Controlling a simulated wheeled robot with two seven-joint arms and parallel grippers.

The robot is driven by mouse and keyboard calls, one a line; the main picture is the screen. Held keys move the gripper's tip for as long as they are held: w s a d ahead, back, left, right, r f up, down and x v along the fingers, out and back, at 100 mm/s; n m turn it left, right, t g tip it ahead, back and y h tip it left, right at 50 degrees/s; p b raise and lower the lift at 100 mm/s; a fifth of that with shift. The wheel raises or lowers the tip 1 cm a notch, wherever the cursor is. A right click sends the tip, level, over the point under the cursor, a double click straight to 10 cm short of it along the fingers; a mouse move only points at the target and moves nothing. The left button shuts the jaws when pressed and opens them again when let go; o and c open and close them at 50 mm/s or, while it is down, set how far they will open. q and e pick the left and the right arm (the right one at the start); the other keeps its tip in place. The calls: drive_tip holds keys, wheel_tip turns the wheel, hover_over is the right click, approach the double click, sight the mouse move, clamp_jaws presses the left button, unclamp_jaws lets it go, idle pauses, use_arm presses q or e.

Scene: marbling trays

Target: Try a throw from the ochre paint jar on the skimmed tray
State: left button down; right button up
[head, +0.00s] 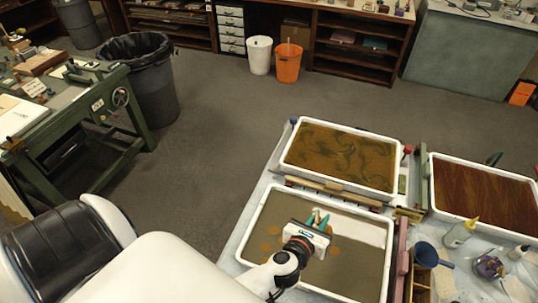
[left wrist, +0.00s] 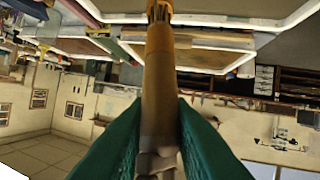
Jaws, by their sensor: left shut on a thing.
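My left gripper (head: 318,219) is over the near tray (head: 247,228), its teal fingers shut on a brown handle (left wrist: 158,95) with a brass-coloured collar at its far end. The tool's working end is not clear. This tray holds a plain grey-brown bath with several ochre spots around the gripper and a pale strip at the upper right. The tray behind (head: 287,158) has a swirled ochre and dark green surface; the right tray (head: 432,190) has a red-brown combed pattern. I cannot pick out the ochre paint jar with certainty. My right gripper is not in view.
A wooden bar (head: 330,188) lies between the near and back trays. Open floor lies to the left.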

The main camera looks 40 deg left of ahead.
use_arm(q)
drive_tip(key=w+d+b, duration=0.1)
drive_tip(key=w+d, duration=0.7)
drive_tip(key=d, duration=0.1)
drive_tip(key=shift+b, duration=0.4)
wheel_tip(320, 180, down, 5)
drive_tip(key=b, duration=0.4)
wheel_tip(320, 180, up, 5)
drive_tip(key=p, duration=0.4)
drive_tip(key=shift+p, duration=0.3)
drive_tip(key=shift+d, duration=0.1)
